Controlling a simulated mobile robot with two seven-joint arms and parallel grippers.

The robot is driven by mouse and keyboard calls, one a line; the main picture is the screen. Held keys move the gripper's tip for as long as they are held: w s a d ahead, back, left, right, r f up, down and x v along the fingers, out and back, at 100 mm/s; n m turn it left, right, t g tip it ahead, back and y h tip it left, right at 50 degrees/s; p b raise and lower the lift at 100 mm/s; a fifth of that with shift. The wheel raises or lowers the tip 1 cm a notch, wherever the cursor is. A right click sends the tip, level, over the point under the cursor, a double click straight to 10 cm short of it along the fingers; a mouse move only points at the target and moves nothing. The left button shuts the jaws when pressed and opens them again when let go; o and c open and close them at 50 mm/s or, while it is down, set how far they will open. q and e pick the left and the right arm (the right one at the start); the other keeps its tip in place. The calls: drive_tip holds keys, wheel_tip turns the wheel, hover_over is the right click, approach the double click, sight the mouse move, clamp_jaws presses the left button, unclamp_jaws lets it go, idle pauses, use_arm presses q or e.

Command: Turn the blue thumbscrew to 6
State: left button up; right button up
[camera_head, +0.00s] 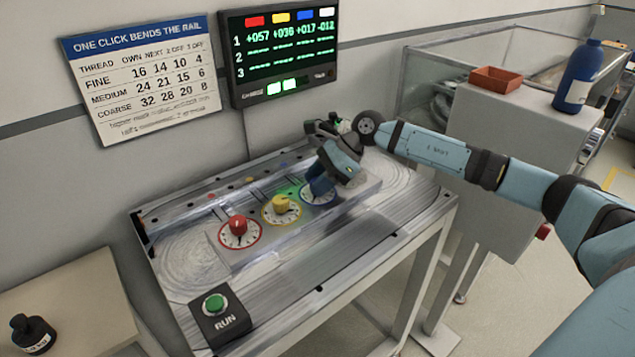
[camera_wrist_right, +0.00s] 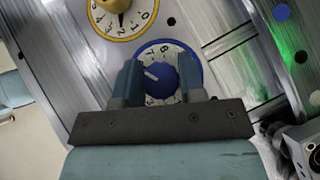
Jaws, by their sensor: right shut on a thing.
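The blue thumbscrew (camera_wrist_right: 161,78) sits on a white dial with a blue rim (camera_wrist_right: 198,65) in the right wrist view. A white mark on the thumbscrew points up and left; the figure it meets is hard to read. My right gripper (camera_wrist_right: 158,80) has one finger on each side of the thumbscrew and is shut on it. In the head view my right gripper (camera_head: 320,184) comes down over the blue dial (camera_head: 331,197) and hides most of the thumbscrew. My left gripper is not in view.
The yellow thumbscrew (camera_head: 281,203) and red thumbscrew (camera_head: 238,225) stand left of the blue one. A green RUN button (camera_head: 215,303) is at the bench's front left. A display (camera_head: 282,50) and a chart (camera_head: 142,78) hang behind. A blue bottle (camera_head: 578,78) stands right.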

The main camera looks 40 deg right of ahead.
drive_tip(key=o, duration=0.9)
drive_tip(key=shift+d+r, duration=0.1)
drive_tip(key=v, duration=1.3)
drive_tip(key=shift+s+d+r, duration=0.1)
drive_tip(key=shift+d+r, duration=0.1)
